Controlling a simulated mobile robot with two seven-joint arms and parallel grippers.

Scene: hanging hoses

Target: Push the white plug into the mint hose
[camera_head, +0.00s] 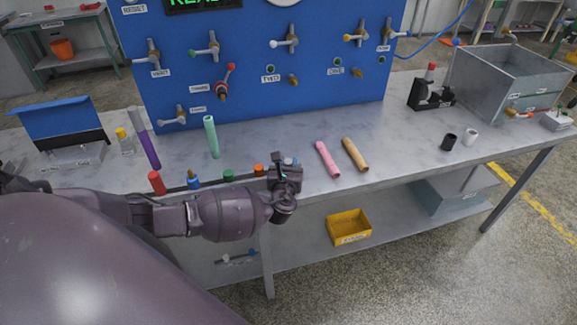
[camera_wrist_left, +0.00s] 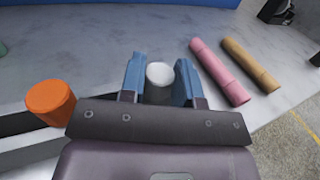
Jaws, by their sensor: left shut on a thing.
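My left gripper (camera_head: 289,163) is over the front edge of the bench, above the right end of the plug row. In the left wrist view its blue fingertips (camera_wrist_left: 160,80) are shut on the white plug (camera_wrist_left: 159,73), whose round white top shows between them. I cannot tell whether the plug is clear of the strip below. The mint hose (camera_head: 211,137) lies on the bench to the left of and behind the gripper, apart from it. My right gripper is not in view.
An orange plug (camera_wrist_left: 50,102) stands just left of the gripper, with green, blue and red plugs beyond. Pink (camera_head: 328,159) and tan (camera_head: 355,154) hoses lie to the right, a purple hose (camera_head: 150,151) at left. A blue panel (camera_head: 250,95) with valves stands behind.

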